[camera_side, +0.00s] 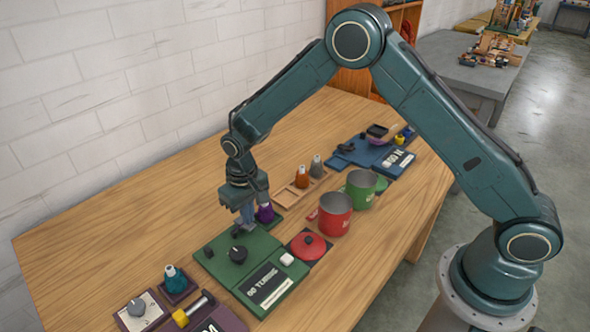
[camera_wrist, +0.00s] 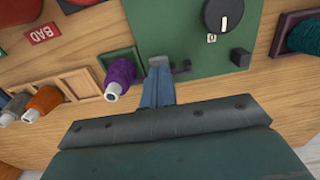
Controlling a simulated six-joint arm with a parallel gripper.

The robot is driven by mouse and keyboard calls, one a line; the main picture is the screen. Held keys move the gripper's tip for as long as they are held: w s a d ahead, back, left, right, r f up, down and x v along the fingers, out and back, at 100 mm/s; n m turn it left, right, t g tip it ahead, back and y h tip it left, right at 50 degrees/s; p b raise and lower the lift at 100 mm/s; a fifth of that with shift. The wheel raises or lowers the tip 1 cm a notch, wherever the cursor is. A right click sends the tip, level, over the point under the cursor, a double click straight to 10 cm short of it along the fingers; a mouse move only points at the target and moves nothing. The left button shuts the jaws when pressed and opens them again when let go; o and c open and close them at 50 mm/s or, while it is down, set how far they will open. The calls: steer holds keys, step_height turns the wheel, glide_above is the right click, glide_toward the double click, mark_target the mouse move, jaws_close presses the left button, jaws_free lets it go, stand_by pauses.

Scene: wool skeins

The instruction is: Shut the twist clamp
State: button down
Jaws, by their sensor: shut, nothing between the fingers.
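A green winder board (camera_side: 222,244) lies on the table; its edge part also shows in the wrist view (camera_wrist: 200,45). On it are a round black knob (camera_side: 238,254), also in the wrist view (camera_wrist: 222,14), and a small dark block (camera_wrist: 240,57). A small dark hooked piece (camera_wrist: 183,67) sits at the board's near edge in the wrist view; it looks like the twist clamp, but I cannot be sure. My gripper (camera_wrist: 159,62) is shut and empty, its fingertips just left of this piece. I cannot tell whether they touch. In the side view my gripper (camera_side: 244,219) hangs over the board's far edge.
A purple spool (camera_wrist: 120,76) stands close left of my fingers. Orange (camera_wrist: 44,100) and grey spools are farther left; a teal spool (camera_wrist: 305,35) is on the right. Red (camera_side: 335,215) and green (camera_side: 361,188) pots and a red lid (camera_side: 309,245) stand nearby. Bare wood lies behind.

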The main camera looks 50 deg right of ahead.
steer(key=shift+f, duration=0.8)
stand_by(0.7)
steer(key=shift+r, duration=3.55)
steer(key=shift+r, duration=0.1)
